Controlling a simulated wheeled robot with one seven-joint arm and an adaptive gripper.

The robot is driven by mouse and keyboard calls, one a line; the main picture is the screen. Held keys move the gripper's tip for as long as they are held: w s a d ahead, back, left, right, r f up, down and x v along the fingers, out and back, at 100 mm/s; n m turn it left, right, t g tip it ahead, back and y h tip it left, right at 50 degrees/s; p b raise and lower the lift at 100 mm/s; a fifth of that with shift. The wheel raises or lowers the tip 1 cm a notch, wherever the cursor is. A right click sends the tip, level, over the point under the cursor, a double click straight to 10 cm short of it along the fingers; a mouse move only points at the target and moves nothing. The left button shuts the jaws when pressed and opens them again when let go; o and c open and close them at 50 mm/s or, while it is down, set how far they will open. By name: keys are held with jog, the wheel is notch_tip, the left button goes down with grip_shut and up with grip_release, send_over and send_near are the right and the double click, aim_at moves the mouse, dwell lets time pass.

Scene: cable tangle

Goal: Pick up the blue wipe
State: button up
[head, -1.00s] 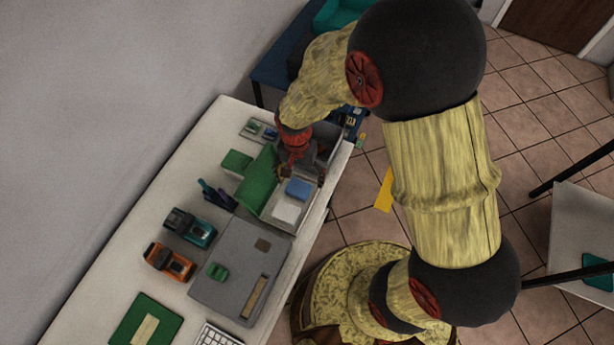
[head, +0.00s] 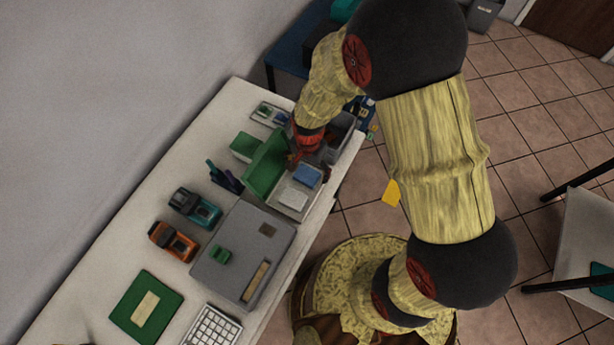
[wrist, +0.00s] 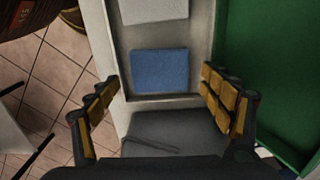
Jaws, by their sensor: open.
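The blue wipe (wrist: 160,70) lies flat in a light grey tray (wrist: 202,40) in the wrist view. In the head view the blue wipe (head: 307,175) lies at the end of the tray nearest my gripper, beside a white wipe (head: 293,197). My gripper (wrist: 162,103) is open and empty. Its two fingers stand apart on either side of the tray's end, with the blue wipe ahead of them and between their lines. In the head view my gripper (head: 308,163) is above the tray, partly hidden by my wrist.
A green panel (head: 265,165) stands along the tray's left side. A grey bin (head: 341,128) is behind my gripper. A grey case (head: 240,245), two toy-like vehicles (head: 195,207) and a keyboard (head: 212,328) lie on the white table.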

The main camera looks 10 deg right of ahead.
jog(key=shift+f, duration=0.45)
jog(key=shift+r, duration=0.1)
jog(key=shift+c, duration=1)
jog(key=c, duration=0.7)
jog(key=shift+c, duration=0.7)
